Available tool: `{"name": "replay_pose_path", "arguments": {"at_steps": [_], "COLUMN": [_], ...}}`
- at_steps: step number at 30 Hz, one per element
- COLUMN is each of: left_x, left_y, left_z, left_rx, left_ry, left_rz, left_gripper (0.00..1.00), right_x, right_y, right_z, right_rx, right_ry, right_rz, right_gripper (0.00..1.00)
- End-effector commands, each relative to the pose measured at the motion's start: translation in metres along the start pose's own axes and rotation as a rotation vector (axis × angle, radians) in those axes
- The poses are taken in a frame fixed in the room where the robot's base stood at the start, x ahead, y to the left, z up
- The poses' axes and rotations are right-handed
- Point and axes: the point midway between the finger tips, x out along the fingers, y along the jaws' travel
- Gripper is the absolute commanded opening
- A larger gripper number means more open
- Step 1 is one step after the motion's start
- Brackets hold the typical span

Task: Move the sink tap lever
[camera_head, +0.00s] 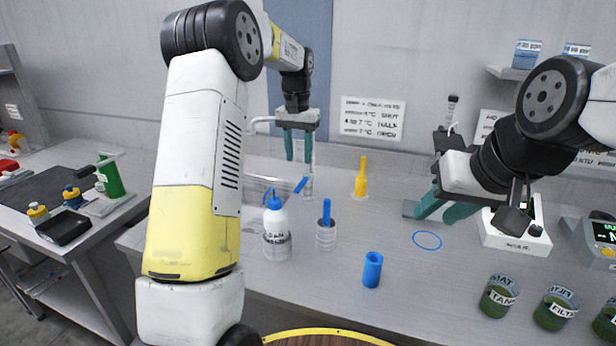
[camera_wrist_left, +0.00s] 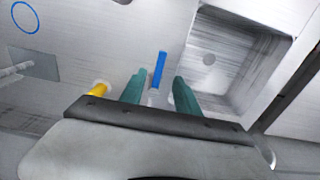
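The blue tap lever (camera_head: 300,185) stands on the tap beside the metal sink (camera_head: 255,187), below my left gripper in the head view. In the left wrist view the lever (camera_wrist_left: 159,70) shows as a blue bar between the two green fingertips, with the sink basin (camera_wrist_left: 240,65) to its right. My left gripper (camera_head: 298,158) is open, its fingers apart and pointing down, with nothing held. I cannot tell the exact height gap to the lever. My right gripper (camera_head: 441,209) is open and empty, low over the counter at the right.
Green labelled cups (camera_head: 499,297) are at the front right. A blue ring (camera_head: 427,240) marks clear counter.

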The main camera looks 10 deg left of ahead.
Motion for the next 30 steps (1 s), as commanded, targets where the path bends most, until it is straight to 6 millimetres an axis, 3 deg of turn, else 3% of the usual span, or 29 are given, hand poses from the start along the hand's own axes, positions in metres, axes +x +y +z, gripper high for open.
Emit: {"name": "replay_pose_path", "arguments": {"at_steps": [5, 18, 30], "left_x": [0.019, 0.082, 0.092], "left_y": [-0.002, -0.002, -0.002], "left_z": [-0.011, -0.009, -0.009], "left_rx": [0.004, 0.003, 0.003], "left_ry": [-0.024, -0.025, -0.022], "left_rz": [-0.005, -0.004, -0.005], "left_gripper": [0.38, 0.38, 0.38], "right_x": [0.0, 0.0, 0.0], "right_y": [0.0, 0.0, 0.0], "right_z": [0.0, 0.0, 0.0], "right_rx": [0.0, 0.0, 0.0], "right_ry": [0.0, 0.0, 0.0], "right_rz": [0.0, 0.0, 0.0], "right_gripper": [0.36, 0.36, 0.36]}}
